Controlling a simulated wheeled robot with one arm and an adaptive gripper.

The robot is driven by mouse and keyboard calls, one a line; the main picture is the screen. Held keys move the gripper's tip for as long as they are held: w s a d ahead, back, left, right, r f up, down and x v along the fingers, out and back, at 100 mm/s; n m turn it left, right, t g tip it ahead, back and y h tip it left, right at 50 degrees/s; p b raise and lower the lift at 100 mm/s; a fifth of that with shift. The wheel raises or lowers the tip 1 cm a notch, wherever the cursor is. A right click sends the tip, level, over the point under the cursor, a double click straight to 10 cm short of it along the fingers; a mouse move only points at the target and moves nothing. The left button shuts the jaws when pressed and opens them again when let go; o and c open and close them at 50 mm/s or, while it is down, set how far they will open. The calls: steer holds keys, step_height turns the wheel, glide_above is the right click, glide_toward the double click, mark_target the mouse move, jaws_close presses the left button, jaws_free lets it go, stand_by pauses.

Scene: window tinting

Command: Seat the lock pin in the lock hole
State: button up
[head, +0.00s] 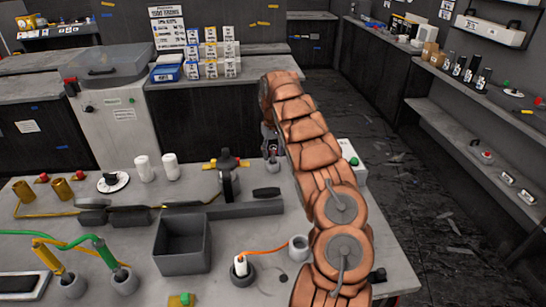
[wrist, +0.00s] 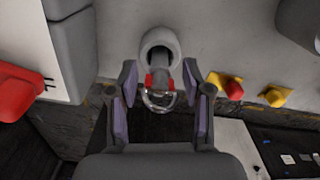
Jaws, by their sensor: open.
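In the wrist view, a grey pin with red marks and a wire ring (wrist: 158,97) lies between the fingers of my gripper (wrist: 160,82); it looks like the lock pin. The fingers are open, with gaps on both sides of it. Its far end meets a round grey collar (wrist: 160,42) with a dark opening. I cannot tell whether the pin is inside that opening or in front of it. In the head view my gripper is mostly hidden behind my copper-coloured arm, near the bench's far edge. I cannot tell for certain which opening is the lock hole.
The bench (head: 390,250) holds a grey open box (head: 182,250), a white plug with an orange cord (head: 241,266) and a grey cup (head: 299,246). A dark upright lever (head: 228,177) stands left of my arm. Red and yellow knobs (wrist: 232,88) sit right of the collar.

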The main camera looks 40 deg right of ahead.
mark_target(272, 144)
jaws_close()
steer(key=shift+r, duration=0.1)
stand_by(0.5)
step_height(272, 144, up, 6)
steer(key=shift+w+f+b, duration=0.1)
steer(key=shift+w+b, duration=0.05)
steer(key=shift+b, duration=0.8)
steer(key=shift+r+p, duration=0.55)
steer(key=shift+r, duration=1.35)
